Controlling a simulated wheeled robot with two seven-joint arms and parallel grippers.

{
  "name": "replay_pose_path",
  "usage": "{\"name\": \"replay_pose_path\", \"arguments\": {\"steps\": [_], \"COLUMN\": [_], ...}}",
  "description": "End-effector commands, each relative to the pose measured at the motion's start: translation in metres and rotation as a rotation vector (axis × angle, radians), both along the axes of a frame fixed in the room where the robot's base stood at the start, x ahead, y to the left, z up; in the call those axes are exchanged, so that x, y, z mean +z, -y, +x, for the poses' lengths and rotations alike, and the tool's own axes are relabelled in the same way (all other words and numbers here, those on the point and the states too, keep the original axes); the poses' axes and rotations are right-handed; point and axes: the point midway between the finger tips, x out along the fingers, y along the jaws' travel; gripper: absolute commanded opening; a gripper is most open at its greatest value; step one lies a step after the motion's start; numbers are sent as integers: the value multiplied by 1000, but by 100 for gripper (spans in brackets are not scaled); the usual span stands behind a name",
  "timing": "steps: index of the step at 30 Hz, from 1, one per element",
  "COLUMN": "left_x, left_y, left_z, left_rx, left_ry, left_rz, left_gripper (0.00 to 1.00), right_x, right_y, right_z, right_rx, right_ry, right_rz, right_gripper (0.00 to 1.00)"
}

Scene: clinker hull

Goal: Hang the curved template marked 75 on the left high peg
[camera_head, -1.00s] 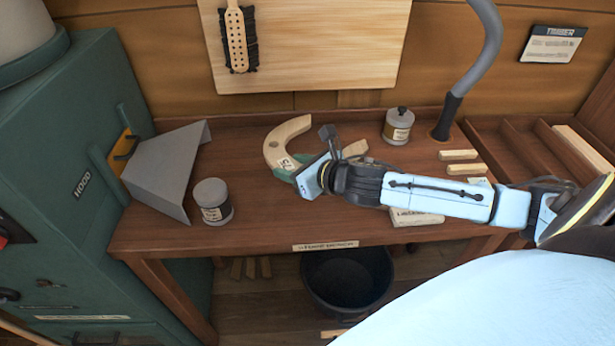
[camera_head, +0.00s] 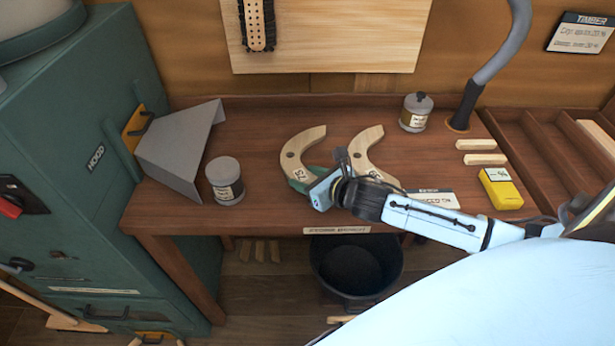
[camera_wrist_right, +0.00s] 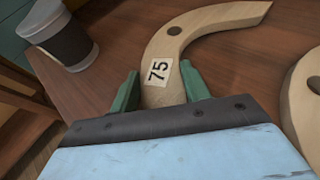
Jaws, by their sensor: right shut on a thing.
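The curved template marked 75 (camera_head: 294,150) is a pale wooden crescent with a round hole near its upper end. It also shows in the right wrist view (camera_wrist_right: 190,30), its 75 label facing up. My right gripper (camera_head: 303,180) is shut on its labelled lower end; the green fingers (camera_wrist_right: 160,92) sit on either side of the wood. The template appears at the bench top; I cannot tell whether it touches. A second curved template (camera_head: 364,146) lies just right of it, its label partly hidden by my arm. No pegs show. My left gripper is out of view.
The wooden bench (camera_head: 250,125) holds a lidded tin (camera_head: 225,182) on the left, another tin (camera_head: 415,112) at the back, a yellow block (camera_head: 501,188) and wood strips (camera_head: 484,158) on the right. A grey hood (camera_head: 182,150) juts from the green cabinet (camera_head: 75,130). A bucket (camera_head: 355,265) stands below.

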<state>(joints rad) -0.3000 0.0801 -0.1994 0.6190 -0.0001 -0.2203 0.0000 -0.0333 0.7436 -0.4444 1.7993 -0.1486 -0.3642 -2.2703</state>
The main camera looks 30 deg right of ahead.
Motion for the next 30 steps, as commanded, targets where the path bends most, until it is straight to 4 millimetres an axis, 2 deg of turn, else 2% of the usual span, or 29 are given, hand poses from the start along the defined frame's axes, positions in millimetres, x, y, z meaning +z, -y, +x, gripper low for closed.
{"name": "replay_pose_path", "arguments": {"steps": [3,4,9,17,22,30], "left_x": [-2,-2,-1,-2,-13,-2], "left_y": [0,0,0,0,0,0], "left_z": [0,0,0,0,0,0], "left_rx": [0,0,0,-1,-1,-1], "left_ry": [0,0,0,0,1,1], "left_rz": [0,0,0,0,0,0], "left_gripper": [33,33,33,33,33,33], "right_x": [-3,-3,-3,-3,-7,15], "right_y": [0,0,0,0,-1,9], "right_z": [1,0,0,0,-1,-49], "right_rx": [0,0,0,0,0,3], "right_ry": [2,0,0,0,-1,-5], "right_rz": [0,0,0,0,3,-2], "right_gripper": [19,50,69,69,69,69]}}
